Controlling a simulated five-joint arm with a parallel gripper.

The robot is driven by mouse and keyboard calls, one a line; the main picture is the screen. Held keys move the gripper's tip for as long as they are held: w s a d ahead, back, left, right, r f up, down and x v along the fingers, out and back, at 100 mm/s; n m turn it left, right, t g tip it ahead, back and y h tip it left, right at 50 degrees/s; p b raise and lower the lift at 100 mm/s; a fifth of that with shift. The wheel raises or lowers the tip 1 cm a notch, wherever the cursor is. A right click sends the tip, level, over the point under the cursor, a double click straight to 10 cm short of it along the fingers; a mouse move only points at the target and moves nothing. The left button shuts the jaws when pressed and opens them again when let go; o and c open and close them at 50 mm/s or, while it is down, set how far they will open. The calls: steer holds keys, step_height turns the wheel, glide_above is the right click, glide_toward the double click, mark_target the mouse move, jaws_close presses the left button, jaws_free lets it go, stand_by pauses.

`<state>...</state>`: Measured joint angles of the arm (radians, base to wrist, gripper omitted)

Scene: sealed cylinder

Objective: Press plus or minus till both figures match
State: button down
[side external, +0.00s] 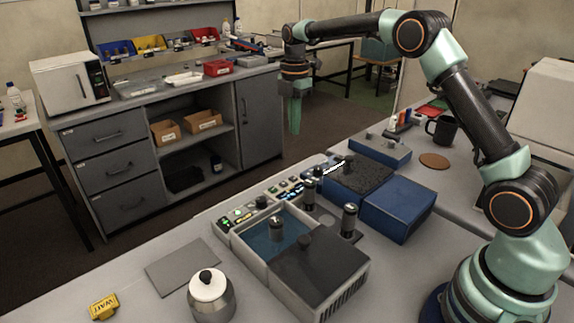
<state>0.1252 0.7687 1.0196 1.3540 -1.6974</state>
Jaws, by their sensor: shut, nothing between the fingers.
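My gripper (295,130) hangs pointing down, its green fingers together and empty. It is up in the air, above and beyond the far edge of the grey bench in the picture, apart from everything. Small lit displays with green figures show on a control strip (238,215) along the bench's far edge, and more lit spots show on a second strip (290,188) to its right. The figures and any plus or minus marks are too small to read. Beside the strips stands an open box with a blue inside (255,246) and a dark upright cylinder in it.
A dark-lidded box (320,262), a blue box (398,208), dark posts (349,220) and a blue block with knobs (378,148) crowd the bench. The front left is mostly clear.

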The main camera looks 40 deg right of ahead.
mark_target(294, 178)
steer(key=shift+f, duration=0.15)
step_height(294, 178, down, 14)
steer(key=shift+r, duration=0.1)
stand_by(0.4)
steer(key=shift+f, duration=0.75)
steer(key=shift+s+f, duration=0.1)
steer(key=shift+f, duration=0.15)
step_height(294, 178, up, 15)
steer(key=shift+w, duration=0.35)
stand_by(2.6)
